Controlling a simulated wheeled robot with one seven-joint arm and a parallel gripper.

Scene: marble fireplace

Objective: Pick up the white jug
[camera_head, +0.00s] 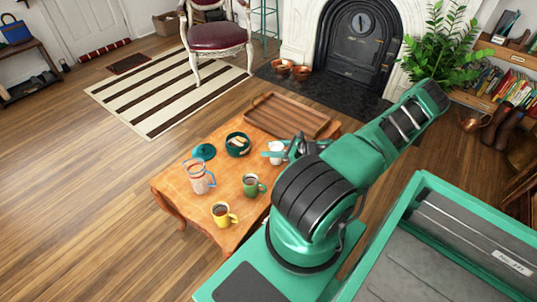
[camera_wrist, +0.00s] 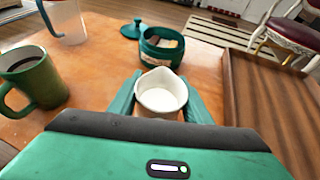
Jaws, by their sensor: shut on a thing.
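The white jug (camera_head: 275,149) stands on the wooden table (camera_head: 172,189), close to the wooden tray. In the wrist view the white jug (camera_wrist: 161,93) sits between the two green fingers, with its open top facing up. My gripper (camera_head: 271,154) is shut on the jug, one finger on either side of it. The gripper body hides the lower part of the jug in the wrist view (camera_wrist: 161,108). I cannot tell whether the jug's base touches the table.
A green mug (camera_head: 252,186), a yellow mug (camera_head: 221,215), a clear pitcher (camera_head: 199,178) and a dark green pot (camera_head: 238,145) with its teal lid (camera_head: 204,152) apart stand on the table. An empty wooden tray (camera_head: 287,117) lies behind the jug.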

